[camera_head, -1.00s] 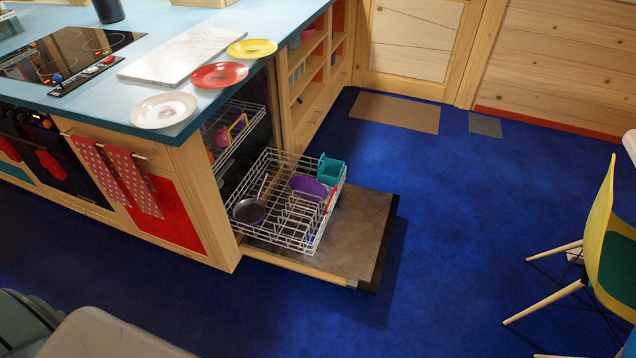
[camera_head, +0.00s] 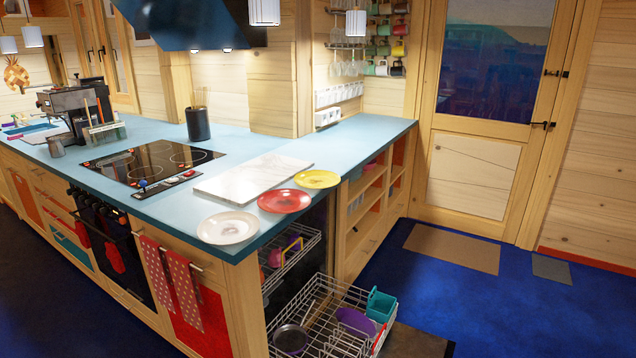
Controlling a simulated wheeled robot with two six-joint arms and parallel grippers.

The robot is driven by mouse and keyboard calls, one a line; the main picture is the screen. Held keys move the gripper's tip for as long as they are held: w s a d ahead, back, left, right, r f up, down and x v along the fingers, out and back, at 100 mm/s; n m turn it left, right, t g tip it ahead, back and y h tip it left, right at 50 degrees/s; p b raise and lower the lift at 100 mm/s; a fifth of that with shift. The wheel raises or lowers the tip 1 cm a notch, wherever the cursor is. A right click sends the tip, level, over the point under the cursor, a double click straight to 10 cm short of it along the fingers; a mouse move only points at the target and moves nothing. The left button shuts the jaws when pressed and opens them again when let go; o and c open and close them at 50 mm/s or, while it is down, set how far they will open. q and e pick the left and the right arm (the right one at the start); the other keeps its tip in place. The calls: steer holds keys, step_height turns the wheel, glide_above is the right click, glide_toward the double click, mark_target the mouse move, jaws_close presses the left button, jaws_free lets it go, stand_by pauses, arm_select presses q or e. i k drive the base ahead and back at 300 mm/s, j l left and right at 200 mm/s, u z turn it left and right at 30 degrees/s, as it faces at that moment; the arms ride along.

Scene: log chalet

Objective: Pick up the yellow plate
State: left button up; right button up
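The yellow plate (camera_head: 317,179) lies flat on the blue countertop (camera_head: 376,127), near its edge above the dishwasher. The red plate (camera_head: 285,201) lies beside it to the lower left, and the white plate (camera_head: 228,228) lies further along, near the counter's corner. The yellow plate is fully visible, with nothing on it. Neither of my grippers shows in the head view.
The dishwasher is open, its lower rack (camera_head: 330,325) pulled out with a purple bowl, a pan and a teal container. A marble board (camera_head: 252,178) lies left of the plates, beside the cooktop (camera_head: 155,162). Blue floor (camera_head: 430,285) is clear right of the dishwasher.

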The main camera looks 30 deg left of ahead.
mark_target(312, 178)
steer(key=i+j+u, duration=0.3)
steer(key=j, duration=0.25)
steer(key=i+j+u, duration=0.3)
steer(key=i+j, duration=0.15)
